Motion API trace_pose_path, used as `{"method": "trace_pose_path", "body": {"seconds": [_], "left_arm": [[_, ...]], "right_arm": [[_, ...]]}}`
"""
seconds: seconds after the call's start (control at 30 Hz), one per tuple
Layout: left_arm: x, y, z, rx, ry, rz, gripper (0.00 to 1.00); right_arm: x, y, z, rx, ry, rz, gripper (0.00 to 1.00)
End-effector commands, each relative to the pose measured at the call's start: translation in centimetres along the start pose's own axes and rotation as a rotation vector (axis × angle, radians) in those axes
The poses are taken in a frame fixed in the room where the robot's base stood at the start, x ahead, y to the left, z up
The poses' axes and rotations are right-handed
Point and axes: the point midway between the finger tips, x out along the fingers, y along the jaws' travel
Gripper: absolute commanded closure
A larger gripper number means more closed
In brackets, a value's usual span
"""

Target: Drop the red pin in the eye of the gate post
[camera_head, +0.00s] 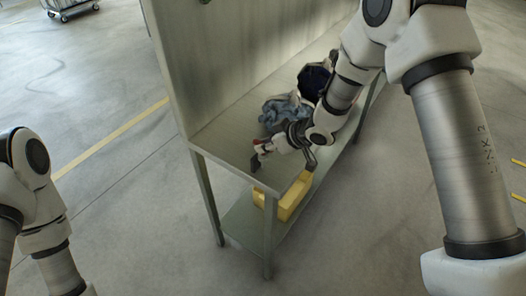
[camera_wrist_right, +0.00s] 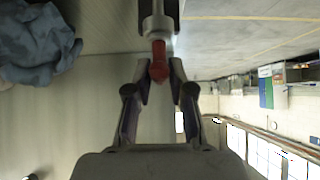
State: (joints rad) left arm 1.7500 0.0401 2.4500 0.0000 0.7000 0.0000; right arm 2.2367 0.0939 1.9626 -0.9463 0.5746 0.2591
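The red pin (camera_wrist_right: 159,62) shows in the right wrist view, between and just beyond my right fingertips (camera_wrist_right: 158,72). A small gap seems to show on each side of it, so the fingers look open around it. Its upper end meets a grey metal fitting with an eye-like end (camera_wrist_right: 158,25), which looks like the gate post; how deep the pin sits there is hidden. In the head view my right gripper (camera_head: 262,155) is over the near end of the bench, with a small red spot beside it. My left arm is at the left edge; its gripper is out of view.
The grey bench (camera_head: 222,143) has a tall back panel (camera_head: 250,50). Blue-grey cloth (camera_head: 284,110) and a dark round bag (camera_head: 314,80) lie behind my right gripper. A yellow box (camera_head: 292,200) is on the lower shelf.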

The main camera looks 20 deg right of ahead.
Motion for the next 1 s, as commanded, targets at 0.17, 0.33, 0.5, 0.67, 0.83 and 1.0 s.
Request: {"method": "trace_pose_path", "body": {"seconds": [0.17, 0.33, 0.5, 0.67, 0.83, 1.0], "left_arm": [[0.0, 0.0, 0.0, 0.000, 0.000, 0.000, 0.53], [-0.4, 0.0, 0.0, 0.000, 0.000, 0.000, 0.53], [-1.3, 0.0, 0.0, 0.000, 0.000, 0.000, 0.53], [-2.0, 0.0, 0.0, 0.000, 0.000, 0.000, 0.53], [-2.8, 0.0, 0.0, 0.000, 0.000, 0.000, 0.53], [-3.6, 0.0, 0.0, 0.000, 0.000, 0.000, 0.53]], "right_arm": [[0.0, 0.0, 0.0, 0.000, 0.000, 0.000, 1.00], [-0.3, 0.0, -0.3, 0.000, 0.000, 0.000, 1.00], [-0.9, 0.0, -0.9, 0.000, 0.000, 0.000, 1.00], [-1.5, 0.0, -1.5, 0.000, 0.000, 0.000, 1.00], [-2.0, 0.0, -2.1, 0.000, 0.000, 0.000, 1.00], [-2.6, 0.0, -2.7, 0.000, 0.000, 0.000, 1.00]]}}
